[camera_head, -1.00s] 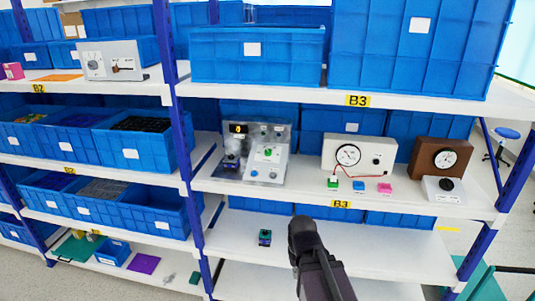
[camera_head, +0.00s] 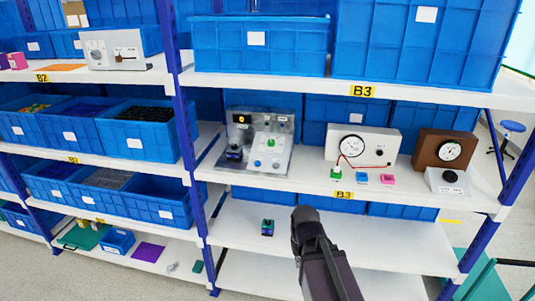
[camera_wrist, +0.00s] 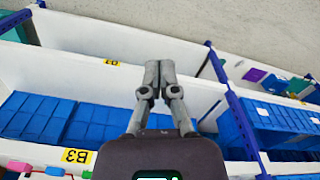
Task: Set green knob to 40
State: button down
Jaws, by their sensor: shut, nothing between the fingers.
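A small dark block with a green top (camera_head: 268,227) sits on the shelf below. My gripper (camera_head: 303,214) is in front of the lower shelf, below and right of the panel, apart from it. The wrist view shows its fingers (camera_wrist: 158,72) shut and empty.
A white meter box (camera_head: 362,145) and a brown dial box (camera_head: 444,150) stand right of the panel. Green (camera_head: 336,174), blue (camera_head: 361,178) and pink (camera_head: 388,179) blocks lie near the shelf's front edge. Blue bins (camera_head: 260,45) fill the upper shelf.

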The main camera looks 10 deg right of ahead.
aim_at(271, 142)
jog(key=z, duration=1.2)
jog(key=k, duration=0.1)
jog(key=u, duration=3.1)
jog(key=i, duration=1.2)
jog(key=u, duration=0.05)
